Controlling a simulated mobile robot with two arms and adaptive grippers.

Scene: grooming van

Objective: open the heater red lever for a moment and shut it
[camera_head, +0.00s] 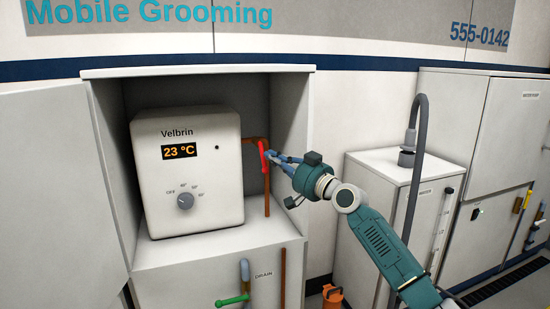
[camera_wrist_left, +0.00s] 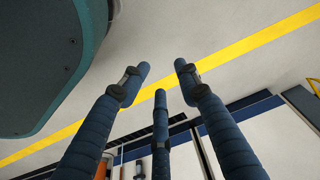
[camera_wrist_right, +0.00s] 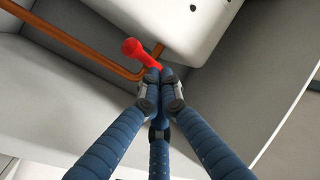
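The white heater (camera_head: 188,172) marked Velbrin stands in an open cabinet and its display reads 23 °C. The red lever (camera_head: 263,158) is on the copper pipe to the heater's right and points roughly up and down in the head view. My right gripper (camera_head: 270,156) reaches it from the right. In the right wrist view the fingertips (camera_wrist_right: 160,75) are close together around the end of the red lever (camera_wrist_right: 134,49); its other end shows above them. My left gripper (camera_wrist_left: 162,78) is open and empty over the floor, and is out of the head view.
The cabinet's door (camera_head: 60,200) stands open at the left. A green-handled drain valve (camera_head: 232,300) is below the heater. A white tank cabinet (camera_head: 400,185) with a grey curved hose (camera_head: 420,130) stands right of my arm. A yellow floor line (camera_wrist_left: 262,46) shows under my left gripper.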

